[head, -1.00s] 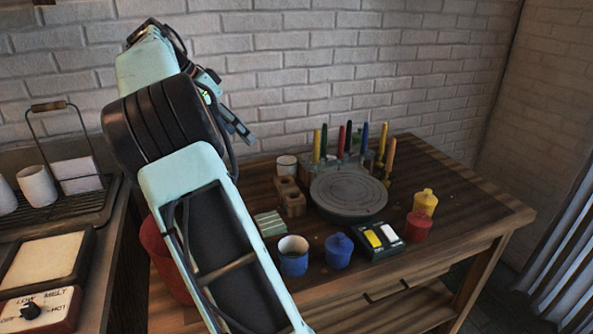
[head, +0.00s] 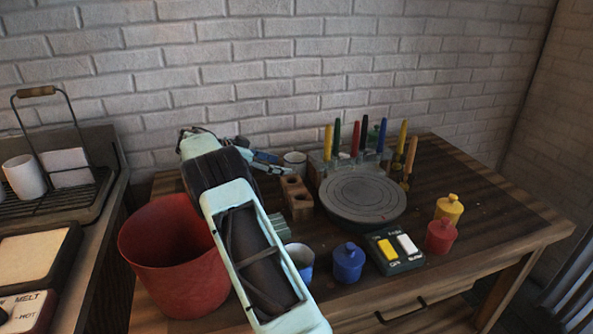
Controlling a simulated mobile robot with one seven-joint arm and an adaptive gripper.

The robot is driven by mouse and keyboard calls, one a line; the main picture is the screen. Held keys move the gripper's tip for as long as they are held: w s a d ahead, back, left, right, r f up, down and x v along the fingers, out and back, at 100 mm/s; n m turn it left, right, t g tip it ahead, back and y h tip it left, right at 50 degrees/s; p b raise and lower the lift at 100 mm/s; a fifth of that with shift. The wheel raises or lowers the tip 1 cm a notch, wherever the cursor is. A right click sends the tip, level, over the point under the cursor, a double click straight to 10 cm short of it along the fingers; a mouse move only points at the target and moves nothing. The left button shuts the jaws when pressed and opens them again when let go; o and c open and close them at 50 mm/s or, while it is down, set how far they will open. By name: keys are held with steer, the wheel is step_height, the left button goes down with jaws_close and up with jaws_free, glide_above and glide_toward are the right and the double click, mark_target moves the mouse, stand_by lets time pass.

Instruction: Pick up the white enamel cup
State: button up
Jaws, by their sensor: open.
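The fingers are open and look empty. They are small in this view, and I cannot tell whether they touch the cup. My arm covers part of the table in front and to the left of the gripper.
A brown block with holes (head: 297,198) stands just in front of the cup. A red bucket (head: 172,262) is left of my arm. White mugs (head: 24,177) stand on a left rack.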

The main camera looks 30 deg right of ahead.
mark_target(295, 168)
steer(key=x, duration=0.7)
steer(key=shift+d+f+b, duration=0.1)
steer(key=shift+d+b, duration=0.15)
steer(key=shift+b, duration=0.05)
steer(key=shift+c, duration=0.2)
steer(key=c, duration=1.1)
